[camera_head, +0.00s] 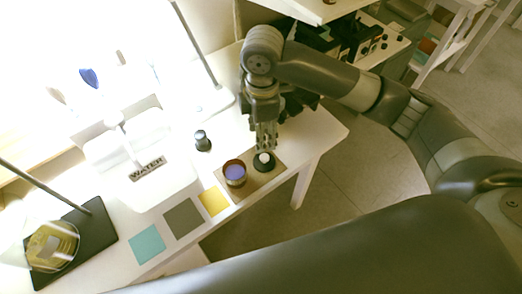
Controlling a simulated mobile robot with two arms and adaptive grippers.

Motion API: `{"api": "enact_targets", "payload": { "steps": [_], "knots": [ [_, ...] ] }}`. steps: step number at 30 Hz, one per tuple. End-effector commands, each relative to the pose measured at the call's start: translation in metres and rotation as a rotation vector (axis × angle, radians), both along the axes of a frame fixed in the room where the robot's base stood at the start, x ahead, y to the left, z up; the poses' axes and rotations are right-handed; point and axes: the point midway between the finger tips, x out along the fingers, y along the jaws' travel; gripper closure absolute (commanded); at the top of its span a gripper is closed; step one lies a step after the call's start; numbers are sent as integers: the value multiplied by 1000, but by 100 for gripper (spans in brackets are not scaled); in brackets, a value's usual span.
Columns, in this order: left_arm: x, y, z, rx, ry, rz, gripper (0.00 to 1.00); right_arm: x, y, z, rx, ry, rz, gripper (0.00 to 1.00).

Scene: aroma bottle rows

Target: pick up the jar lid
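The jar lid (264,166) is a dark round disc with a pale knob on top, lying on a brown mat (254,188). An open jar (235,174) with purple contents stands just left of it on the same mat. My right gripper (266,146) points down directly over the lid, its fingertips at or just above the knob. Whether the fingers touch or hold the knob cannot be told. The lid appears to rest flat on the mat. My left gripper is not in view.
Yellow (214,201), grey (184,218) and teal (147,244) squares lie along the table's front edge. A small dark bottle (202,141) stands behind the mat. A clear container labelled WATER (147,169) is at left. A glass jar (52,247) sits on a black stand base.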

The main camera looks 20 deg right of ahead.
Motion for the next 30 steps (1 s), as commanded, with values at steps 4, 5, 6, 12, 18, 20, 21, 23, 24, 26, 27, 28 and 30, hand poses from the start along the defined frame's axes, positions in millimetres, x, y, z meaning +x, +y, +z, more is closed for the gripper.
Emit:
{"api": "enact_targets", "payload": {
  "steps": [4, 5, 6, 12, 18, 20, 21, 23, 24, 26, 27, 28, 30],
  "knots": [
    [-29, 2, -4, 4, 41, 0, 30, -1, -1, -27, -1, 4, -2, 55],
    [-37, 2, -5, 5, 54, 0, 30, -1, -1, -32, -1, 5, -2, 55],
    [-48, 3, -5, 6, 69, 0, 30, -1, -1, -37, 0, 5, -2, 55],
    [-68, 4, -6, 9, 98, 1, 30, -1, -1, -52, 1, 2, -2, 55],
    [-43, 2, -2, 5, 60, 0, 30, -1, -7, -80, -1, 4, -3, 55],
    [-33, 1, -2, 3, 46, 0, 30, -1, -6, -89, 0, 2, -2, 55],
    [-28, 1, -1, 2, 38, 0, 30, 0, -6, -93, 1, 1, -1, 55],
    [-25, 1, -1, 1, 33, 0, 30, -1, -7, -98, 0, 1, -1, 55],
    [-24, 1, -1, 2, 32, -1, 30, -1, -6, -99, 0, 1, -1, 55],
    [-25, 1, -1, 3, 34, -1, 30, 0, -6, -101, 1, 0, 0, 55],
    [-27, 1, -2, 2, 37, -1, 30, 0, -6, -101, 1, 0, 0, 55],
    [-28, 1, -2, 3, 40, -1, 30, 0, -6, -101, 1, -1, 0, 55],
    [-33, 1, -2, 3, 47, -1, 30, 0, -6, -100, 1, -1, 0, 55]
  ]
}}
